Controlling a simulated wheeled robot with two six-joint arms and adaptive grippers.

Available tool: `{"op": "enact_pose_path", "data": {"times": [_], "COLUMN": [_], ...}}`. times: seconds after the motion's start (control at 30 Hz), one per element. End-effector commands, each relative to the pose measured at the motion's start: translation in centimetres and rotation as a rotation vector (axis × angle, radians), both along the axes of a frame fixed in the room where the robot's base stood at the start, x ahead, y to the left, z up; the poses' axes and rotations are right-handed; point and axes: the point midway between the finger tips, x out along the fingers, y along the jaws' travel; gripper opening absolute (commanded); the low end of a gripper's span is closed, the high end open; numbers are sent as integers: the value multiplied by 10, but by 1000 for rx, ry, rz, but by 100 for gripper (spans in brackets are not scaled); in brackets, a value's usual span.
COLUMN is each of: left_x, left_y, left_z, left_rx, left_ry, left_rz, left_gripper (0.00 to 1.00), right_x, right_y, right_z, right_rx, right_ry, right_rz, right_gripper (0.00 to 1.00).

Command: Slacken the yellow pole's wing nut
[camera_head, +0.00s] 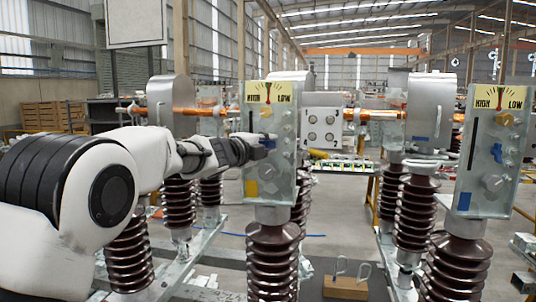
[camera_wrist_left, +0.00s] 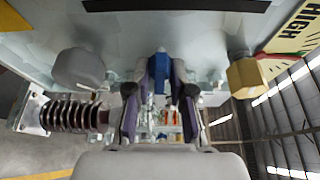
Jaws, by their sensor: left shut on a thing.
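The yellow pole is the middle one, with a yellow patch (camera_head: 251,187) low on its grey control plate (camera_head: 285,185). The patch's edge shows in the left wrist view (camera_wrist_left: 12,24). Its blue wing nut (camera_wrist_left: 159,66) sits on the plate between a gold hex knob (camera_wrist_left: 246,76) and a grey round knob (camera_wrist_left: 78,68). My left gripper (camera_wrist_left: 160,88) is shut on the wing nut, one finger on each side. In the head view my left gripper (camera_head: 260,146) reaches the plate from the left and partly covers the nut. My right gripper is not in view.
A similar pole plate (camera_head: 488,160) with a blue patch and its own blue wing nut (camera_head: 496,152) stands at right. Brown ribbed insulators (camera_head: 273,262) carry the plates. A small wooden block with wire hooks (camera_head: 345,287) lies below. Open floor shows between the poles.

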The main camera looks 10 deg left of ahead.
Motion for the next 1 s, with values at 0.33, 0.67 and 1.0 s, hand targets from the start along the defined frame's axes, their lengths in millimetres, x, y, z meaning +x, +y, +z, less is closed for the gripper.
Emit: {"op": "enact_pose_path", "data": {"times": [0.33, 0.67, 1.0], "left_x": [0, 0, 0], "left_y": [1, 0, 1], "left_z": [-3, -3, -1], "left_rx": [-327, -641, -945], "left_ry": [10, 21, 32], "left_rz": [1, -1, 0], "left_gripper": [0, 0, 0], "right_x": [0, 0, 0], "right_y": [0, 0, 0], "right_z": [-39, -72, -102], "right_rx": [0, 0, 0], "right_ry": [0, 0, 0], "right_rz": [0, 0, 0], "right_gripper": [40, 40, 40]}}
